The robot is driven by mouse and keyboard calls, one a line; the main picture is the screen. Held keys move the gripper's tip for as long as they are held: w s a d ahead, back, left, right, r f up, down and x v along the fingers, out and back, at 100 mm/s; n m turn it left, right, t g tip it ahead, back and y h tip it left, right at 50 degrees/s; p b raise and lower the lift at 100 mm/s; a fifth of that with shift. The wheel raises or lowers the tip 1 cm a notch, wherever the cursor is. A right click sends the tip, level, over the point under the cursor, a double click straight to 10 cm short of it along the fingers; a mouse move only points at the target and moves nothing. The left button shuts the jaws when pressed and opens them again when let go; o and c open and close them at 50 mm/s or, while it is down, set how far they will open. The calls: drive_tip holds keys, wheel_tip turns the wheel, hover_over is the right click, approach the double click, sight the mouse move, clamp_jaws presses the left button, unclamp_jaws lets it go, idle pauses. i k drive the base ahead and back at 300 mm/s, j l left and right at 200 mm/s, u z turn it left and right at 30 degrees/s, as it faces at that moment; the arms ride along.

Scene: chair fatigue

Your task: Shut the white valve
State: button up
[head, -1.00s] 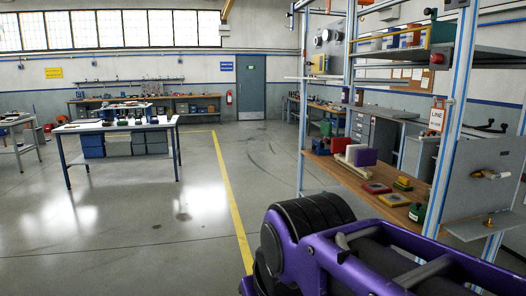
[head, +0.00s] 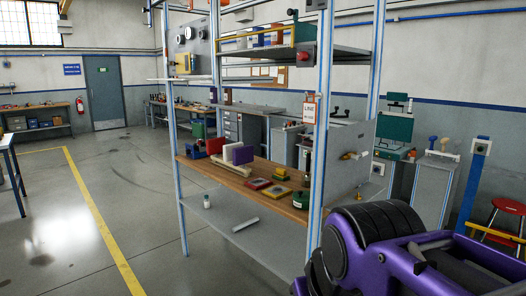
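A small white lever-like handle with a brass-coloured fitting (head: 351,156) sits on an upright grey panel (head: 362,139) at the right end of the shelving rack. It looks like the white valve, but it is too small to tell its setting. A small brass-coloured part (head: 357,194) is below it, near the panel's foot. My purple arm fills the lower right of the head view, in front of and below the panel. My gripper is not in view.
The rack's wooden shelf (head: 228,174) holds blocks, coloured plates and a green object (head: 300,199). Floor at left is clear.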

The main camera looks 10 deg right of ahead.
sight(362, 155)
drive_tip(key=z, duration=0.95)
